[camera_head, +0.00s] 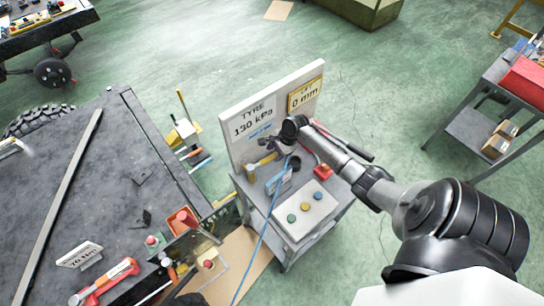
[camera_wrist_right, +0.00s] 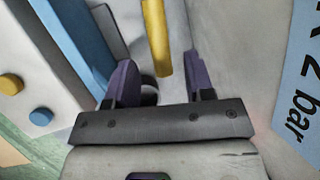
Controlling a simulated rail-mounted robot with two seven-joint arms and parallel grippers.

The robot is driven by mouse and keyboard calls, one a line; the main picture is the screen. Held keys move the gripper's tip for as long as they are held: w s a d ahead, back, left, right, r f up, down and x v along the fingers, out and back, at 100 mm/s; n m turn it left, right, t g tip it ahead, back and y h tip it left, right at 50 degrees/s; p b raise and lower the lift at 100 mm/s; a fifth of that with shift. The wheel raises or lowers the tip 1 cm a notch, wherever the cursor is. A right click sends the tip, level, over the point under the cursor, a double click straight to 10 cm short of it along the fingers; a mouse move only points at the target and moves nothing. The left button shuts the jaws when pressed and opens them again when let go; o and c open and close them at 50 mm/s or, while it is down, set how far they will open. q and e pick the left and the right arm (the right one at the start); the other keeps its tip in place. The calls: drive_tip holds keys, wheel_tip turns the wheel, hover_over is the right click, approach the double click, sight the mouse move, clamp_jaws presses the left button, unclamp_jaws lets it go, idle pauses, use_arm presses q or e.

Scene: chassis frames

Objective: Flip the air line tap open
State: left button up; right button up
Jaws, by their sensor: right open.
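The air line tap shows as a yellow lever (camera_head: 262,161) on the small grey cart, in front of the upright white board. In the right wrist view a yellow bar (camera_wrist_right: 156,38), which looks like this lever, points down toward the gap between my fingers. My right gripper (camera_wrist_right: 158,82) is open, with a purple finger on each side of that gap. I cannot tell whether either finger touches the bar. In the head view my right arm reaches in from the right and its wrist partly hides the gripper beside the board. My left gripper is not in view.
The white board (camera_head: 240,112) reads "TYRE 130 kPa" and stands close to my right gripper. A button box (camera_head: 304,215) and a blue hose (camera_head: 262,245) are on the cart's near side. A dark workbench (camera_head: 100,165) with tools stands at left.

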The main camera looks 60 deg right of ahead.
sight(271, 157)
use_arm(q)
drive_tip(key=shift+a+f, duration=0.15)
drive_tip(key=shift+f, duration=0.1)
use_arm(e)
drive_tip(key=shift+x, duration=1.6)
clamp_jaws()
